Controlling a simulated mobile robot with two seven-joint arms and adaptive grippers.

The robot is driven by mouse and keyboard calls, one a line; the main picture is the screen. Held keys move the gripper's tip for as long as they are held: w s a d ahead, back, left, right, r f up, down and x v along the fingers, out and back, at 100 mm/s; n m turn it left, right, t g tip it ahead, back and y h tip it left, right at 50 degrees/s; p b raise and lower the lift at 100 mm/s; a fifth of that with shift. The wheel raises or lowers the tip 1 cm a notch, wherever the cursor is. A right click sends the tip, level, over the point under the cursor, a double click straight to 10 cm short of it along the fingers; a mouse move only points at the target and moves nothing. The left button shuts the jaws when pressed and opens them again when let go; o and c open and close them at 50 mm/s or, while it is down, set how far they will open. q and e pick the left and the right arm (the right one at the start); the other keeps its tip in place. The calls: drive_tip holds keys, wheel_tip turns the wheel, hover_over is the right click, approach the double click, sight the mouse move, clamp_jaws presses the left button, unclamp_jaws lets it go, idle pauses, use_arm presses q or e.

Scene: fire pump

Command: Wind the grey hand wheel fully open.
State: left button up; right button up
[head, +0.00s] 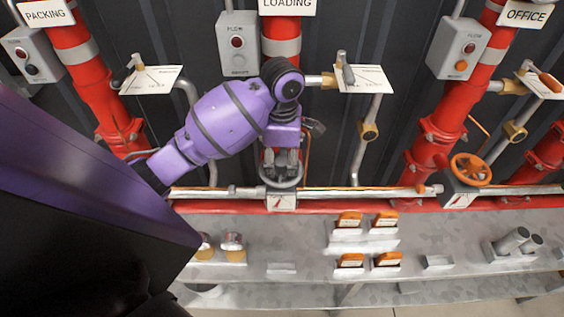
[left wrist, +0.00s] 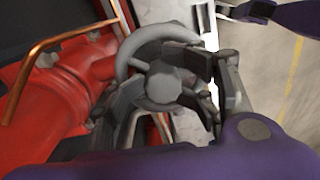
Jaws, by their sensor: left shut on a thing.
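The grey hand wheel (head: 283,181) sits low on the red pipe under the LOADING sign, mostly hidden in the head view by my left gripper (head: 287,160). In the left wrist view the wheel's grey rim and round hub (left wrist: 163,84) show clearly. The dark fingers of my left gripper (left wrist: 168,90) reach over the wheel from both sides and are shut on it. A small white gauge plate (head: 281,202) with a red mark is just below the wheel. My right gripper is not in view.
An orange hand wheel (head: 470,170) is on the pipe to the right, under OFFICE. Grey switch boxes (head: 238,45) hang beside the pipes. A grey shelf (head: 300,262) below holds orange-topped blocks (head: 350,219), brass-coloured pieces (head: 233,243) and grey cylinders (head: 512,240). A copper tube (left wrist: 50,55) runs near the wheel.

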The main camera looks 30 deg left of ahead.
use_arm(q)
drive_tip(key=shift+w, duration=0.1)
drive_tip(key=shift+m, duration=0.9)
drive_tip(key=m, duration=0.4)
drive_tip(key=shift+m, duration=0.4)
drive_tip(key=m, duration=0.6)
drive_tip(key=shift+d+r+m, duration=0.1)
drive_tip(key=shift+m, duration=0.2)
drive_tip(key=m, duration=0.4)
drive_tip(key=shift+m, duration=0.4)
drive_tip(key=m, duration=0.6)
drive_tip(key=shift+s, duration=0.25)
drive_tip(key=shift+c, duration=0.3)
